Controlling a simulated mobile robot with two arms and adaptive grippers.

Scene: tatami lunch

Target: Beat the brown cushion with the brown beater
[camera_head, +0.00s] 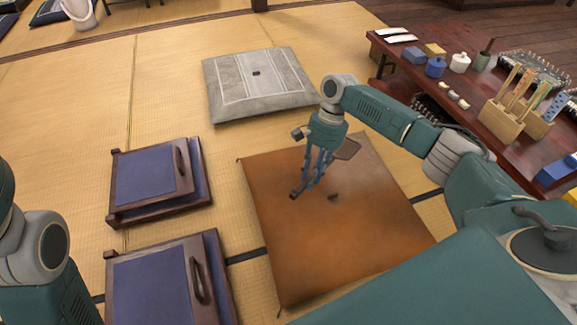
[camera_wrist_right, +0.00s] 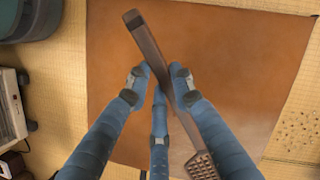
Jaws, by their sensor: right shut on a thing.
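The brown cushion (camera_head: 318,238) lies flat on the tatami in the middle of the head view. It also fills most of the right wrist view (camera_wrist_right: 240,60). My right gripper (camera_head: 308,188) is above the cushion, its fingers pointing down. In the right wrist view its blue fingers (camera_wrist_right: 162,90) are shut around the handle of the brown beater (camera_wrist_right: 142,37). The beater's latticed head shows at the lower edge of that view, and in the head view the beater (camera_head: 346,149) sticks out behind the fingers. My left arm shows at the left edge; its gripper is out of view.
A grey cushion (camera_head: 250,88) lies behind the brown one. Two low wooden seats with blue pads (camera_head: 150,181) stand to the left. A dark red table (camera_head: 470,118) with jars, wooden blocks and small dishes runs along the right. Tatami between them is bare.

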